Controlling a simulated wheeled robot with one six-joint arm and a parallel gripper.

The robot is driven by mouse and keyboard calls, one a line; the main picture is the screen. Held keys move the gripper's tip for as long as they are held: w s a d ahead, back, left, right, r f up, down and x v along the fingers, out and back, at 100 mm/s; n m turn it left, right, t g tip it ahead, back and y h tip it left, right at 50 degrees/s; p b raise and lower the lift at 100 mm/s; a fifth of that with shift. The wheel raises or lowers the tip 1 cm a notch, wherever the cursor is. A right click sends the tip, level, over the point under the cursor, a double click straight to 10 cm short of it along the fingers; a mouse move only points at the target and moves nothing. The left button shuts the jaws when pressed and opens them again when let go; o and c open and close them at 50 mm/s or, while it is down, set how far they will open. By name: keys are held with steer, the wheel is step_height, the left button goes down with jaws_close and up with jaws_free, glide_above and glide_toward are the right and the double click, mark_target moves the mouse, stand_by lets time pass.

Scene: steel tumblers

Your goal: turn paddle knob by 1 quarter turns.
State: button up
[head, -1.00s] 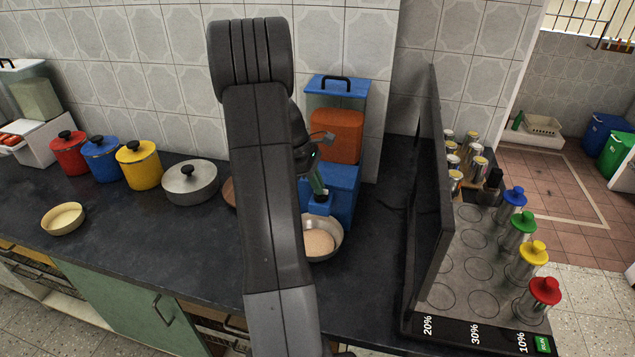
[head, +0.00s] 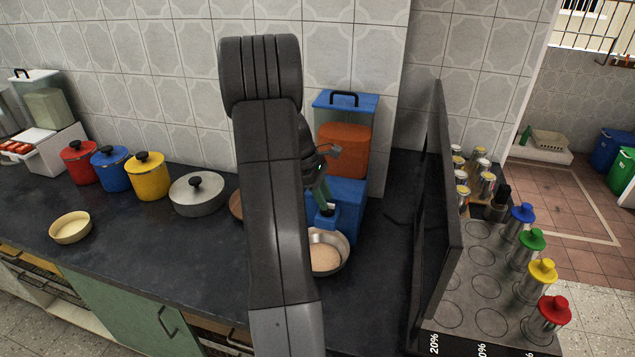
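A blue dispenser (head: 349,196) with a clear upper bin holding orange-brown contents (head: 343,147) and a blue lid stands against the tiled wall. My arm covers its left side. My gripper (head: 326,208) is at the front of the dispenser's blue lower part, where a small blue piece, perhaps the paddle knob, shows beside the fingers. The knob is mostly hidden, and I cannot tell whether the fingers are closed on it. A metal bowl (head: 341,243) with pale tan contents sits below the gripper, partly behind my arm.
A dark upright panel (head: 438,220) stands to the right, beside a tray (head: 470,290) with several steel tumblers with coloured lids. Left are red, blue and yellow canisters (head: 147,177), a lidded grey pot (head: 197,194) and a cream bowl (head: 70,228).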

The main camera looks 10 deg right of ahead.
steer(key=b+v, duration=0.1)
steer(key=v, duration=1.2)
steer(key=shift+r, duration=0.15)
steer(key=p+x, duration=0.1)
steer(key=x, duration=1.2)
steer(key=shift+s+d+f, duration=0.1)
steer(key=shift+f, duration=0.3)
steer(key=shift+r, duration=0.1)
